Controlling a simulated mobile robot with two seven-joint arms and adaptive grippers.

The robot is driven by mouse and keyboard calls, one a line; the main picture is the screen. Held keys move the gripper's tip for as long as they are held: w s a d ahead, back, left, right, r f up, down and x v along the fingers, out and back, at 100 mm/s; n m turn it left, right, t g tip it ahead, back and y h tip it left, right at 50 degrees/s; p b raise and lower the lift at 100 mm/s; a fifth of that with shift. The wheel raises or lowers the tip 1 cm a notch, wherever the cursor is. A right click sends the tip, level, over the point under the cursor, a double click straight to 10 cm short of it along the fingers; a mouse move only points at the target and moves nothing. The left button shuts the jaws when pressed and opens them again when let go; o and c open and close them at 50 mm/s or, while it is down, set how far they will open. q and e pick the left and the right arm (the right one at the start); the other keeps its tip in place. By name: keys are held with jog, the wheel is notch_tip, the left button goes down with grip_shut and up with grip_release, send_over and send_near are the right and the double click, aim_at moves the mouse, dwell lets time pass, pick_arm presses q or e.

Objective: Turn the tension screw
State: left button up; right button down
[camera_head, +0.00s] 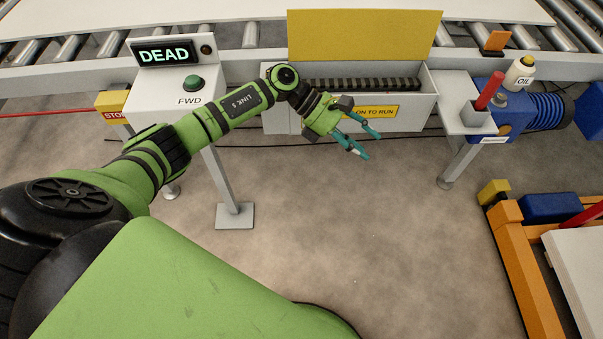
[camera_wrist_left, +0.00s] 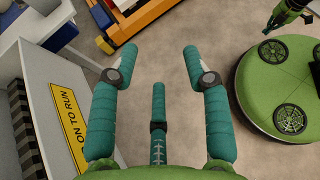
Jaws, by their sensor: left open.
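My left gripper (camera_head: 371,147) is open and empty, its teal fingers in front of the grey chain box (camera_head: 280,118). The left wrist view shows the fingers spread (camera_wrist_left: 158,60) over bare floor. The box's yellow lid (camera_head: 365,35) stands up, and a dark ribbed chain or belt (camera_head: 360,84) shows inside. I cannot make out a tension screw for sure in either view. A red-handled tool (camera_head: 489,90) stands in a grey holder on the right, apart from my gripper. Part of my right gripper (camera_wrist_left: 277,20) shows small at the wrist view's top right; its fingers are unclear.
A control stand (camera_head: 175,95) on the left has a green button (camera_head: 193,83) and a display (camera_head: 164,54) reading DEAD. A blue motor (camera_head: 545,110) and an oil bottle (camera_head: 520,72) are at right. An orange cart (camera_head: 520,270) stands front right. The middle floor is clear.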

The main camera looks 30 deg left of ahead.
pick_arm(q)
notch_tip(320, 180, down, 9)
jog(key=w+a+n+t+y+p, duration=0.15)
jog(key=n+t, duration=0.35)
jog(key=n, duration=0.5)
jog(key=w+a+n+t+h+p, duration=0.15)
jog(key=n+t, duration=0.35)
jog(key=n, duration=0.5)
jog(key=s+a+f+n+y+p, duration=0.1)
jog(key=s+a+f+n+y, duration=0.2)
jog(key=s+f+n, duration=0.3)
jog(key=s+a+f+n+y+p, duration=0.1)
jog(key=s+a+f+n+y, duration=0.3)
jog(key=f+n, duration=0.5)
jog(key=shift+s+f+g+y+p, duration=0.3)
jog(key=shift+s+f+y, duration=0.55)
jog(key=shift+y, duration=0.25)
pick_arm(e)
jog(key=w+v, duration=0.1)
jog(key=v, duration=0.5)
jog(key=shift+r, duration=0.2)
pick_arm(q)
jog(key=shift+r, duration=0.1)
pick_arm(e)
jog(key=shift+w, duration=0.1)
